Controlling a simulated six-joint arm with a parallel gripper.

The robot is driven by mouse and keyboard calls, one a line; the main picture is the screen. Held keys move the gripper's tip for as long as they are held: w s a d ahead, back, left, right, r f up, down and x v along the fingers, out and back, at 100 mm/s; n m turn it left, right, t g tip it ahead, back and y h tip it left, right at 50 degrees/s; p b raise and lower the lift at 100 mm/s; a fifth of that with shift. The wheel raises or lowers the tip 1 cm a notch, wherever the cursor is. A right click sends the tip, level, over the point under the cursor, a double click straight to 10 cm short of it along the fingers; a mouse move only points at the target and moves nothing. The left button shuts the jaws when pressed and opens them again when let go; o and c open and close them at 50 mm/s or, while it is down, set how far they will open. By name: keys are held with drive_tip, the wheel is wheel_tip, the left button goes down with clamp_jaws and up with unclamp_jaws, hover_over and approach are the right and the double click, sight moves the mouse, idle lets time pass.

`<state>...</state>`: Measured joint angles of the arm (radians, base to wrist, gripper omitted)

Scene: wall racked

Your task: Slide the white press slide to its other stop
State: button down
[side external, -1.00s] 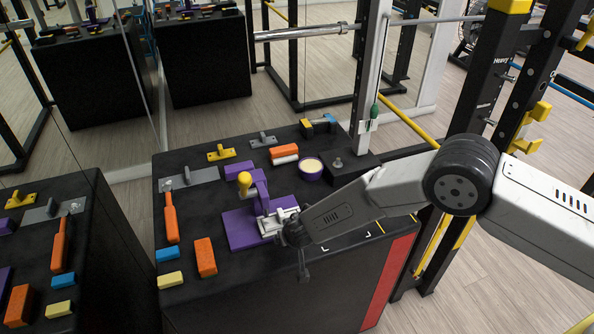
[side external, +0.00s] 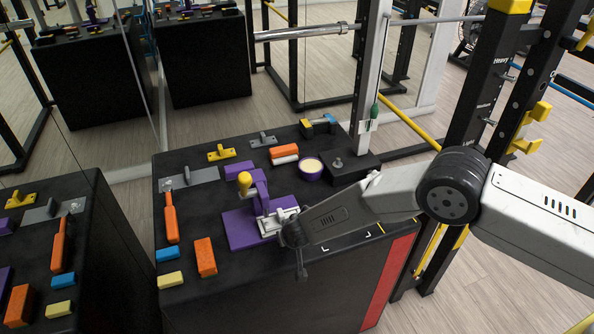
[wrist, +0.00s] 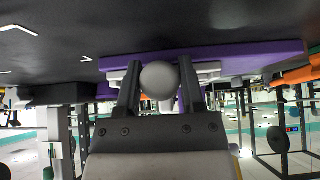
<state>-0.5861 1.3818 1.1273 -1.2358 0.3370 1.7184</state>
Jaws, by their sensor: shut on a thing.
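The purple press has a flat base (side external: 240,232), an upright purple body and a yellow ball on its lever (side external: 245,179). The white press slide (side external: 268,225) sits low at the press's right side, partly hidden by my gripper. My gripper (side external: 286,225) is right beside the slide, with its fingers mostly hidden in the side view. In the wrist view, my gripper (wrist: 160,88) is shut on a pale round knob (wrist: 159,78) between its fingers. White slide parts (wrist: 207,68) and the purple base (wrist: 230,54) show behind it. The slide's stops cannot be made out.
An orange block (side external: 205,257), a blue block (side external: 170,254) and a yellow block (side external: 170,280) lie left of the press on the black bench top. The front right corner has bare surface with white corner marks.

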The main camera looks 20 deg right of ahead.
sight(258, 245)
drive_tip(key=shift+w+a+r, duration=0.1)
drive_tip(key=shift+a, duration=1.85)
drive_tip(key=shift+w+a+r, duration=0.1)
drive_tip(key=shift+a, duration=1.85)
drive_tip(key=shift+c, duration=0.8)
unclamp_jaws()
drive_tip(key=shift+s, duration=0.1)
drive_tip(key=shift+o, duration=0.2)
drive_tip(key=shift+f, duration=0.1)
drive_tip(key=shift+s, duration=0.2)
drive_tip(key=v, duration=0.7)
drive_tip(key=shift+r, duration=0.3)
drive_tip(key=shift+s, duration=0.1)
